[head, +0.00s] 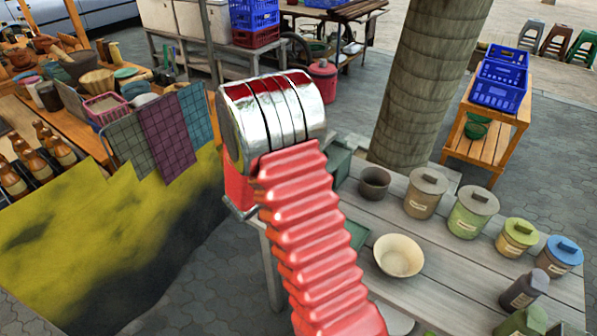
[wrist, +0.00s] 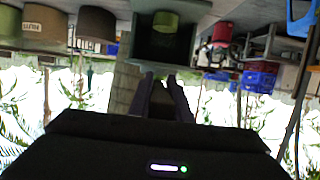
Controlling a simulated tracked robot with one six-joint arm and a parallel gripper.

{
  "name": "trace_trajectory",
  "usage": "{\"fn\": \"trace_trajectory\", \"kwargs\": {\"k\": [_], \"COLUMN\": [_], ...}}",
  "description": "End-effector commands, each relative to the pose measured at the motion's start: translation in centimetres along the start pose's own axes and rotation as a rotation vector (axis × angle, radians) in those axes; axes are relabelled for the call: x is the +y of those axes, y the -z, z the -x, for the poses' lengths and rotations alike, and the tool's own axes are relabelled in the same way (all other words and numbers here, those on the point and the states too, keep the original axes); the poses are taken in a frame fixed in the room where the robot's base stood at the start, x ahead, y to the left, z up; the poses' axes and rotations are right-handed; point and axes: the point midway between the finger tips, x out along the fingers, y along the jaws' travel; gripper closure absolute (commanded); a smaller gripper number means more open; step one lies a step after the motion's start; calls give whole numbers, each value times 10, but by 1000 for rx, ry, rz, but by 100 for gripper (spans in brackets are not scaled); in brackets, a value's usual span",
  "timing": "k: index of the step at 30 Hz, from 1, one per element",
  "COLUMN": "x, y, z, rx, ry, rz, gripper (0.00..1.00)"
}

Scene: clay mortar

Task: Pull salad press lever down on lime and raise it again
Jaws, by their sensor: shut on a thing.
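The salad press is mostly hidden behind my arm in the head view; dark green parts of it (head: 357,234) show on the grey plank table. In the wrist view, which is upside down, the grey-green press (wrist: 190,45) fills the upper middle. A yellow-green piece (wrist: 165,20), probably the lime, shows in it. My gripper (wrist: 161,77) has its two dark fingers pointing at the press, shut on what appears to be the press lever, though the lever itself is hard to make out. My gripper is hidden in the head view.
On the plank table (head: 440,290) stand a cream bowl (head: 398,256), a dark cup (head: 374,184) and several lidded canisters (head: 473,208) to the right. A thick trunk (head: 430,80) rises behind. A yellow-draped stall (head: 110,240) stands left.

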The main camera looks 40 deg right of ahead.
Motion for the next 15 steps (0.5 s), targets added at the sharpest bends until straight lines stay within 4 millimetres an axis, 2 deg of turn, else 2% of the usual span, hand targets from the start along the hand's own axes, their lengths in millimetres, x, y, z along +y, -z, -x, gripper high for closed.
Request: {"fn": "trace_trajectory", "kwargs": {"k": [1, 2, 3, 9, 15], "x": [-2, -2, -1, -1, -1], "y": [-1, -2, -2, -1, -1], "z": [-2, -1, -1, 0, 0], "rx": [-4, -4, -4, -2, -2], "ry": [5, 5, 5, 4, 3], "rz": [3, 3, 3, 3, 2], "gripper": [100, 82, 79, 65, 64]}}
